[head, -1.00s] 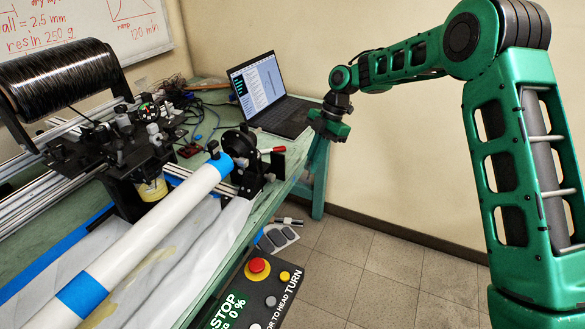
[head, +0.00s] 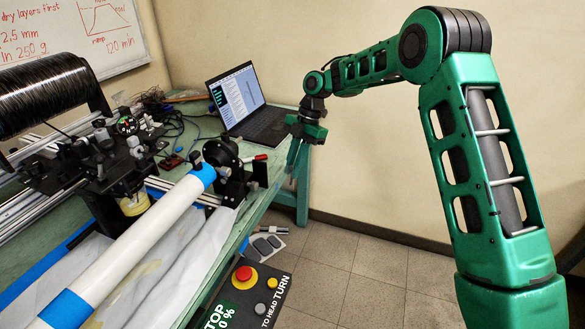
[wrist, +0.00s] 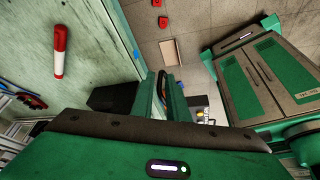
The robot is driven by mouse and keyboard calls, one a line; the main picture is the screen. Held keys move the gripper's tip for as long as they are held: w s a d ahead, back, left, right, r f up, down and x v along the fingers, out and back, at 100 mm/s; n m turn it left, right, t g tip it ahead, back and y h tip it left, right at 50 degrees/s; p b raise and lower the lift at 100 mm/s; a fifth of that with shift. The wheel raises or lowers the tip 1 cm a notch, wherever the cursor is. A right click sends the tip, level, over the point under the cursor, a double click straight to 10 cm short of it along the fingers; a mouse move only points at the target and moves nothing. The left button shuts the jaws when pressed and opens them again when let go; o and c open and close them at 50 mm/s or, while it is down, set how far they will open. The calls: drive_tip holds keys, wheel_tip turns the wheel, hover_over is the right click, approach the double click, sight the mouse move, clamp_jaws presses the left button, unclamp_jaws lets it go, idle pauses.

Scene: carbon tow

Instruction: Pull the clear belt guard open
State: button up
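I cannot clearly make out a clear belt guard in either view. The black headstock (head: 226,158) of the winder stands at the right end of the bench, holding the white tube (head: 130,243). My gripper (head: 294,153) hangs pointing down beside the bench's right end, to the right of the headstock.
An open laptop (head: 262,123) stands on the green bench (head: 175,172) behind my gripper. A red and white marker-like object (wrist: 59,52) lies on the bench in the wrist view. The control box (head: 243,302) with a red button is in front. Open tiled floor (head: 365,272) lies right.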

drive_tip(key=v, duration=1)
drive_tip(key=shift+w+r, duration=0.2)
drive_tip(key=shift+r, duration=0.1)
drive_tip(key=shift+d, duration=0.1)
